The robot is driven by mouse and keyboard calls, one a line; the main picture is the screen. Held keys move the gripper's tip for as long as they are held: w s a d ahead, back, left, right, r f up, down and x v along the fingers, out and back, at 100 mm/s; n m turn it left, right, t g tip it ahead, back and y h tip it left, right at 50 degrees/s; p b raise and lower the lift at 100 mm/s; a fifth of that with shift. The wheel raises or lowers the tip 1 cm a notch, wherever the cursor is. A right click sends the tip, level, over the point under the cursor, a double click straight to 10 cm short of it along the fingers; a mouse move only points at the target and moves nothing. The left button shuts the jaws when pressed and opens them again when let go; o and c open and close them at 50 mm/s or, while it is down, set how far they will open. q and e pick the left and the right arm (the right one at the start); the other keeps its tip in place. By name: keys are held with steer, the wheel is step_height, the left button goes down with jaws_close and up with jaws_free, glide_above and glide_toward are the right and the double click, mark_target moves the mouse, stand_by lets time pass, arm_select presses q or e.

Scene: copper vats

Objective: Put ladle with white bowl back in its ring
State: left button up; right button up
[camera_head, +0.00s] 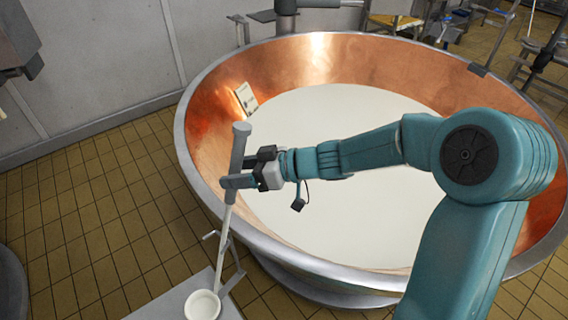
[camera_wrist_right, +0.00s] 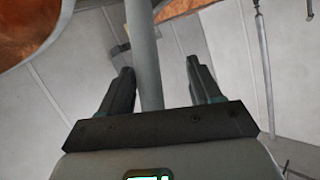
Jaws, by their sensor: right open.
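The ladle with the white bowl (camera_head: 203,305) stands nearly upright and slightly tilted at the near left side of the vat, bowl down. Its grey handle (camera_head: 240,140) also shows in the right wrist view (camera_wrist_right: 143,45). My right gripper (camera_head: 229,182) is at the handle's thick upper part. A thin metal holder (camera_head: 231,262) stands beside the lower shaft. I cannot clearly make out the ring, or whether the shaft is in it. My left gripper is out of view.
The wide copper vat (camera_head: 205,100), filled with white liquid (camera_head: 340,200), takes up the middle. A pale card (camera_head: 246,98) is on its inner wall. A light grey platform (camera_head: 170,302) lies under the bowl. Tiled floor (camera_head: 90,215) is free at the left.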

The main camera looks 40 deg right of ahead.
steer(key=v, duration=1.2)
steer(key=w+a+f+m+g+y, duration=0.2)
steer(key=a+f+m, duration=0.5)
steer(key=a+f, duration=1.25)
steer(key=s+f+m+g+h, duration=0.25)
steer(key=s+f+h, duration=0.25)
steer(key=f, duration=0.7)
steer(key=s+d+f+g+h, duration=0.3)
steer(key=s+f+g, duration=0.2)
steer(key=s, duration=0.6)
steer(key=shift+s+f+n, duration=0.3)
steer(key=shift+f+n, duration=0.05)
steer(key=shift+f, duration=0.35)
steer(key=shift+d, duration=0.15)
